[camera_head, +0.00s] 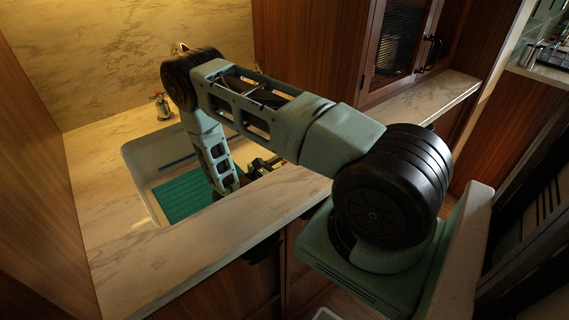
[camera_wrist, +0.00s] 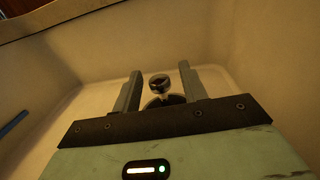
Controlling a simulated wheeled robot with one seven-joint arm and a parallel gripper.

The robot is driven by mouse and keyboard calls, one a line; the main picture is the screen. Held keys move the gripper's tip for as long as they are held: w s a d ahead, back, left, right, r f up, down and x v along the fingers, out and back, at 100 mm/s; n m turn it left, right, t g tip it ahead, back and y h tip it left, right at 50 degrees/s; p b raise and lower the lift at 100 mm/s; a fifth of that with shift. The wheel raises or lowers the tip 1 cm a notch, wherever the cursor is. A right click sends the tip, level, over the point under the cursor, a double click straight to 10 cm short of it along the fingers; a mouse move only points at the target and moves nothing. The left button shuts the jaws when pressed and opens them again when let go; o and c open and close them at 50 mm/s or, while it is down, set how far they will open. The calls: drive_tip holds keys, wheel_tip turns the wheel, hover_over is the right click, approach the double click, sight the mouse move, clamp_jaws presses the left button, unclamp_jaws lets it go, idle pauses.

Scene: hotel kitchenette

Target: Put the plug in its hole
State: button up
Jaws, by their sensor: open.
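The plug (camera_wrist: 159,81), with a shiny rounded metal top, shows in the wrist view between the two fingers of my gripper (camera_wrist: 160,69). The fingers are apart, with a visible gap on each side of the plug. A dark round shape lies just below the shiny top, partly hidden by my gripper's body; I cannot tell whether it is the plug's base or the hole. In the head view my gripper reaches down into the sink (camera_head: 150,152), and my arm hides the plug and the sink's right part.
A green ribbed mat (camera_head: 185,198) lies in the sink's left part. A blue strip (camera_wrist: 13,124) shows at the left in the wrist view. A small bottle (camera_head: 162,106) stands on the counter (camera_head: 95,160) behind the sink. Sink walls rise around my gripper.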

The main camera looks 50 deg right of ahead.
drive_tip(key=shift+r, duration=0.2)
drive_tip(key=a, duration=0.4)
drive_tip(key=w+a+b, duration=0.1)
drive_tip(key=a, duration=0.3)
drive_tip(key=w+a, duration=0.1)
drive_tip(key=a, duration=0.3)
drive_tip(key=shift+f, duration=0.1)
